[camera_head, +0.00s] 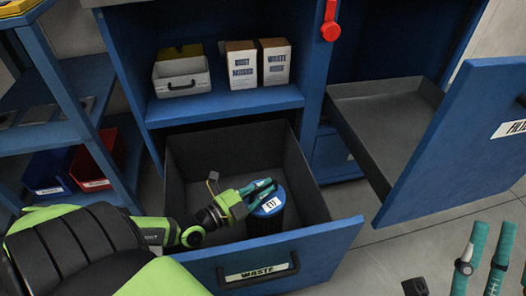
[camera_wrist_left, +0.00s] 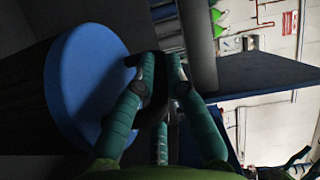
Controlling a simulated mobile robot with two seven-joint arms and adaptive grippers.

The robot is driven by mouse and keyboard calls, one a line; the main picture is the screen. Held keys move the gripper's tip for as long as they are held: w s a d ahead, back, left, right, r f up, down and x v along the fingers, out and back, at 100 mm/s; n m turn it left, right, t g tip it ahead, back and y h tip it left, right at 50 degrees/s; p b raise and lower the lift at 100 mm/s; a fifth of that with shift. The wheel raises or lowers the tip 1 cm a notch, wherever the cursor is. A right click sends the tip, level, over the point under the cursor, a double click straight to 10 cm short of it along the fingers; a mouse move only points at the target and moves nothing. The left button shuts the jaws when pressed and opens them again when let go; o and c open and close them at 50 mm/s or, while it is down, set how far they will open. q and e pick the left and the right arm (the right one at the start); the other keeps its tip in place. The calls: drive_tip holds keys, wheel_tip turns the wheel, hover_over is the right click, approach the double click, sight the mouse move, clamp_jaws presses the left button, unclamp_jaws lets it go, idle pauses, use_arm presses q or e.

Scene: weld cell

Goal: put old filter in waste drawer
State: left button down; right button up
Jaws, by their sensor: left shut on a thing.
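The old filter (camera_head: 266,224) is a dark cylinder with a blue top and a small white label. It is upright inside the open waste drawer (camera_head: 300,243), close behind its front. My left gripper (camera_head: 262,190) reaches in from the left and is shut on the filter at its top. In the left wrist view, the teal fingers (camera_wrist_left: 155,90) close around a black handle beside the filter's blue disc (camera_wrist_left: 88,85). I cannot tell whether the filter's base touches the drawer floor. My right gripper (camera_head: 487,258) shows at the lower right with its fingers apart and empty.
A second drawer (camera_head: 450,150) stands open at the right, its tray empty. A shelf above the waste drawer holds a grey bin (camera_head: 182,80) and two white boxes (camera_head: 242,66), (camera_head: 274,63). A blue rack (camera_head: 60,85) with red and blue bins stands at the left.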

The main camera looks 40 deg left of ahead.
use_arm(q)
drive_tip(key=shift+r, duration=0.15)
use_arm(e)
drive_tip(key=shift+s+r, duration=0.15)
drive_tip(key=shift+s, duration=0.05)
use_arm(q)
drive_tip(key=c, duration=1.3)
unclamp_jaws()
drive_tip(key=shift+r+p, duration=0.6)
drive_tip(key=shift+p, duration=0.35)
drive_tip(key=shift+p+v, duration=0.35)
drive_tip(key=shift+v, duration=3.4)
use_arm(e)
drive_tip(key=w+d+f+m+g+h, duration=0.1)
drive_tip(key=w+f+g+h, duration=0.5)
drive_tip(key=f, duration=0.6)
drive_tip(key=shift+w+d+m+h, duration=0.4)
drive_tip(key=shift+w+m+h, duration=0.1)
drive_tip(key=shift+w+m, duration=0.4)
use_arm(q)
drive_tip(key=shift+f, duration=0.1)
use_arm(e)
drive_tip(key=shift+f, duration=0.15)
